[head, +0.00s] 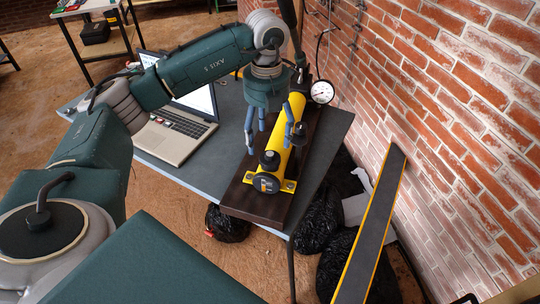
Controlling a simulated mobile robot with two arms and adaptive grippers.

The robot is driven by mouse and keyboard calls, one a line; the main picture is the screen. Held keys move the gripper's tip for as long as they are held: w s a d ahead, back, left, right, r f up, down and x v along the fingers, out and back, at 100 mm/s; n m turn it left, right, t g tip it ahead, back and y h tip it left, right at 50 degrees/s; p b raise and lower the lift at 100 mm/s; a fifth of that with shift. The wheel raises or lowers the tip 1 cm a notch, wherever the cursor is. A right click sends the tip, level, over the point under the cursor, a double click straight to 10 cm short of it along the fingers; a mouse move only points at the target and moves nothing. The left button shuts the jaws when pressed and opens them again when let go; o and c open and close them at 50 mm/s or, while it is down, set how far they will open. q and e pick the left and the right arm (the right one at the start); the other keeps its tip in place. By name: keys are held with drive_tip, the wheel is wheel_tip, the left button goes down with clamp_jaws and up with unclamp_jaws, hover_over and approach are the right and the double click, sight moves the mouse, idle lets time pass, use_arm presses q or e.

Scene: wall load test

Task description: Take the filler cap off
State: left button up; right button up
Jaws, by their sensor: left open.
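The yellow hand pump (296,108) lies lengthwise on a dark board on the table. A black cap (269,159) stands on top of its near end and looks like the filler cap; it appears seated there. My left gripper (269,137) points down, with its blue fingers spread open and empty. One finger is left of the pump and the other shows over the yellow barrel, beyond the cap. I cannot tell its exact height above the pump. A small dark fitting (298,133) shows beside the right finger. My right gripper is not in view.
A pressure gauge (321,92) stands at the pump's far end. An open laptop (180,130) is left on the table (222,163). A brick wall (460,110) closes the right side, with a yellow-edged plank (372,225) leaning on it. Black bags (229,224) lie below.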

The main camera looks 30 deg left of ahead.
sight(270, 154)
use_arm(q)
drive_tip(key=shift+f, duration=0.95)
drive_tip(key=shift+d+f+p, duration=0.1)
drive_tip(key=shift+f+p, duration=0.5)
drive_tip(key=shift+f, duration=0.05)
drive_tip(key=f, duration=0.1)
drive_tip(key=f+p, duration=0.1)
drive_tip(key=f, duration=0.1)
drive_tip(key=shift+w+d+f, duration=0.1)
drive_tip(key=shift+w+f, duration=0.2)
drive_tip(key=shift+f, duration=0.3)
drive_tip(key=c, duration=1.1)
